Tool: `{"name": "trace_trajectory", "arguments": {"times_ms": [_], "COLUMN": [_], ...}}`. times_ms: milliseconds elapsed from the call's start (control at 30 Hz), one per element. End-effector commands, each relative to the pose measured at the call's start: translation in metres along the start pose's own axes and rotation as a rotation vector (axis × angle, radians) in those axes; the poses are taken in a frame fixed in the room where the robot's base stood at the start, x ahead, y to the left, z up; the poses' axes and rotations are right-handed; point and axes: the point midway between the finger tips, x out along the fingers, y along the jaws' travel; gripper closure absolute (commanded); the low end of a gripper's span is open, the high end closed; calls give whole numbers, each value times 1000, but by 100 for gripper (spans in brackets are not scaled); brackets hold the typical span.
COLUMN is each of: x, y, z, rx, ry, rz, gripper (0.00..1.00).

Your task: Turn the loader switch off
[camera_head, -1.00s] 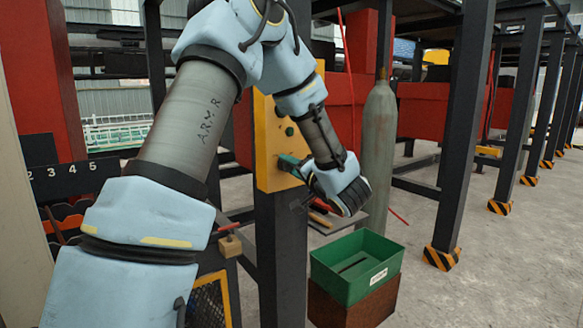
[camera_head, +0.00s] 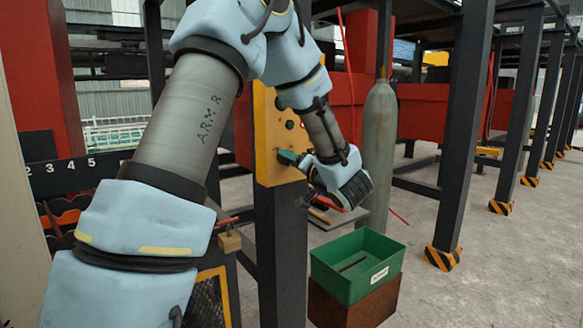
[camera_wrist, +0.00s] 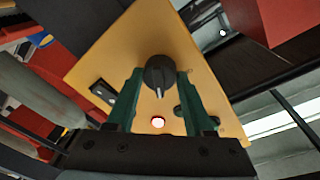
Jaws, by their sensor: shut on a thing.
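The loader switch is a black rotary knob (camera_wrist: 159,72) with a pale pointer mark, on the face of a yellow control box. The yellow box (camera_head: 268,150) is mounted on a dark post in the head view, and its panel (camera_wrist: 110,58) fills much of the wrist view. My gripper (camera_wrist: 158,84) has its two green fingers on either side of the knob, shut on it. In the head view my gripper (camera_head: 291,158) meets the box's front face, and the knob is hidden there.
A white round button (camera_wrist: 157,122) and a black rocker-like part (camera_wrist: 102,91) sit on the panel near the knob. A grey gas cylinder (camera_head: 379,150) stands close to the right of my wrist. A green bin (camera_head: 338,284) on a brown block is below.

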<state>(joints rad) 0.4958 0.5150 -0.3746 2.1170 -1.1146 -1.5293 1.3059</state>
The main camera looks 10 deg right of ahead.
Motion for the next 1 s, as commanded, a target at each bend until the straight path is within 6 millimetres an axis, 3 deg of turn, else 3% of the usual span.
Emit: {"name": "trace_trajectory", "arguments": {"times_ms": [1000], "x": [-1], "y": [7], "z": [5], "rx": [-959], "ry": [61], "rz": [-86], "gripper": [100]}}
